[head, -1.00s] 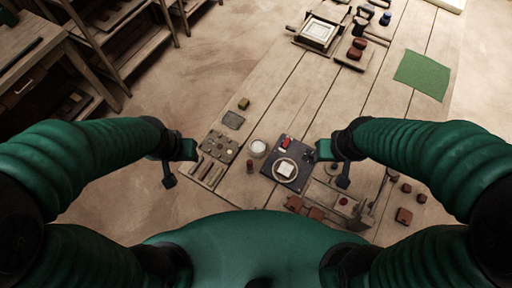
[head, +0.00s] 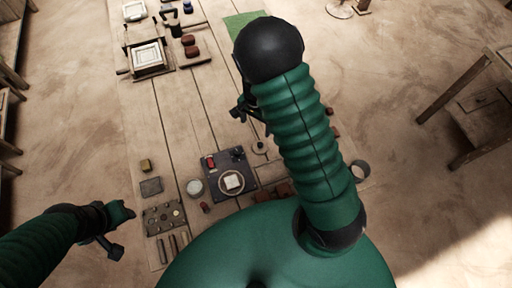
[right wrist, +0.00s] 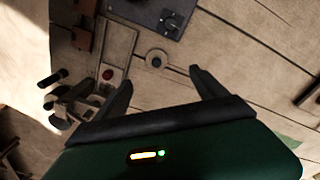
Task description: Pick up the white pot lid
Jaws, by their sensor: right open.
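The white pot lid looks like a small pale disc with a darker round knob; in the right wrist view the lid (right wrist: 156,58) lies flat on the planks just beyond my fingertips. In the head view the lid (head: 260,147) lies right of the dark press plate. My right gripper (right wrist: 161,78) is open and empty, its two fingers spread either side of the line to the lid, not touching it. In the head view my right gripper (head: 243,110) is partly hidden by its arm. My left gripper (head: 118,230) hangs off the table's left side; its jaw state is unclear.
The dark plate (head: 214,190) carries a red piece and a pale round piece. A framed press (head: 147,57) and red blocks (head: 190,45) are farther back. The mid-table planks are clear.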

